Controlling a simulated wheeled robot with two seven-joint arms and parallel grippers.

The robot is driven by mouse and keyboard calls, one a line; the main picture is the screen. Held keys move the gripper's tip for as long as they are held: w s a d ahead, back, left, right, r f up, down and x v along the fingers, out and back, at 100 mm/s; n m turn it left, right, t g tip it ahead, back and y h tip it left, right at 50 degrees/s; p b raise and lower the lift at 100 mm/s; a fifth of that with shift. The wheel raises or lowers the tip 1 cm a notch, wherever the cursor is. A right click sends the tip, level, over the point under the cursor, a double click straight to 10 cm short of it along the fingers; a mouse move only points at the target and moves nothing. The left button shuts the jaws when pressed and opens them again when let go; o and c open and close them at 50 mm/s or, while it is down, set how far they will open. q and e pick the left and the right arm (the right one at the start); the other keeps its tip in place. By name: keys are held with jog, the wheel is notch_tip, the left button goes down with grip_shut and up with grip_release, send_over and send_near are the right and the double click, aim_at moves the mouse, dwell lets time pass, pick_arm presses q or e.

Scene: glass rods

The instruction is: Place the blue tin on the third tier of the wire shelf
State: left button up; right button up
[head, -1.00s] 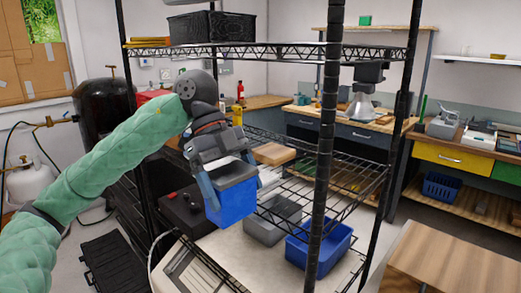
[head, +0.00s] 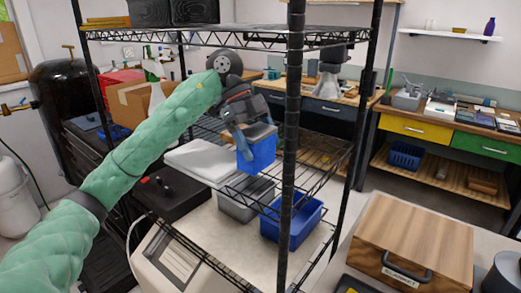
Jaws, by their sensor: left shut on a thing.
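The blue tin (head: 257,155) is a small box with a grey top. My left gripper (head: 250,133) is shut on it from above and holds it roughly upright. The black wire shelf (head: 330,152) fills the middle of the head view, with an upper tier (head: 225,36) above the gripper and a wire tier at about the tin's height. The tin shows within the shelf frame, by the left part of that wire tier. I cannot tell whether it touches the wires. My right gripper is not in view.
A black front post (head: 291,150) stands just right of the tin. A white flat object (head: 205,158) lies to its left. A grey bin (head: 245,203) and a blue bin (head: 293,222) sit below. A wooden case (head: 415,245) stands at the right front.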

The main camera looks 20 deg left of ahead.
aim_at(266, 166)
pick_arm(q)
jog(key=shift+w, duration=0.2)
notch_tip(266, 166, down, 2)
jog(key=shift+f+p, duration=0.1)
jog(key=shift+p, duration=0.35)
jog(key=shift+f, duration=0.6)
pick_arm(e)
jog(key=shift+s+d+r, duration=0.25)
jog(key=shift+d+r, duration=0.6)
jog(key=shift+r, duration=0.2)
pick_arm(q)
jog(key=shift+f, duration=0.15)
jog(key=o, duration=1)
jog(key=shift+o, duration=0.3)
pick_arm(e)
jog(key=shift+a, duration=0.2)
